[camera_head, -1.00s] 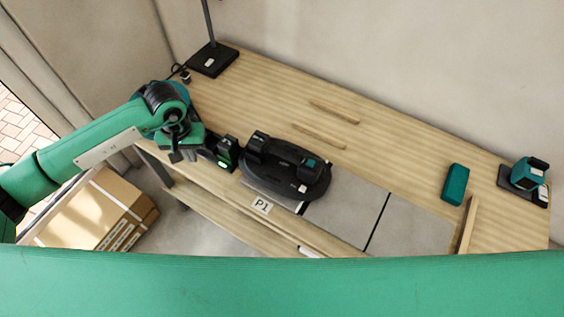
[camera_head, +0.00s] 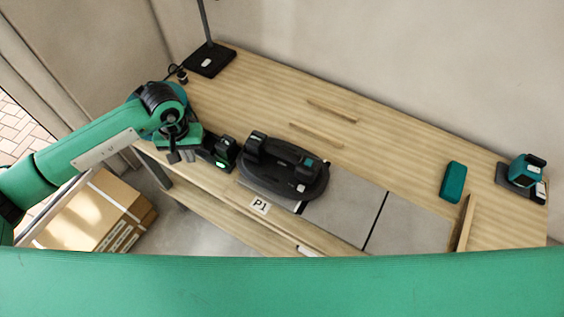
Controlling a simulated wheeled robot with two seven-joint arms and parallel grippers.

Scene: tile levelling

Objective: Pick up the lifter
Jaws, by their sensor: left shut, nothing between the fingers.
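The lifter (camera_head: 284,177), a black oval tool with a handle on top, sits on the grey tiles near the middle of the bench. My left gripper (camera_head: 181,157) is at the bench's left end, to the left of the lifter and apart from it. It points down and is shut and empty; its fingertips are small in the view. A small black device with a green light (camera_head: 223,153) stands between the gripper and the lifter. My right gripper is out of view.
Grey tiles (camera_head: 412,222) lie right of the lifter, with a P1 label (camera_head: 260,205) in front. Two wooden strips (camera_head: 331,110) lie behind. A teal block (camera_head: 453,182) and a teal-black tool (camera_head: 524,175) are at right. A lamp base (camera_head: 209,60) stands at back left.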

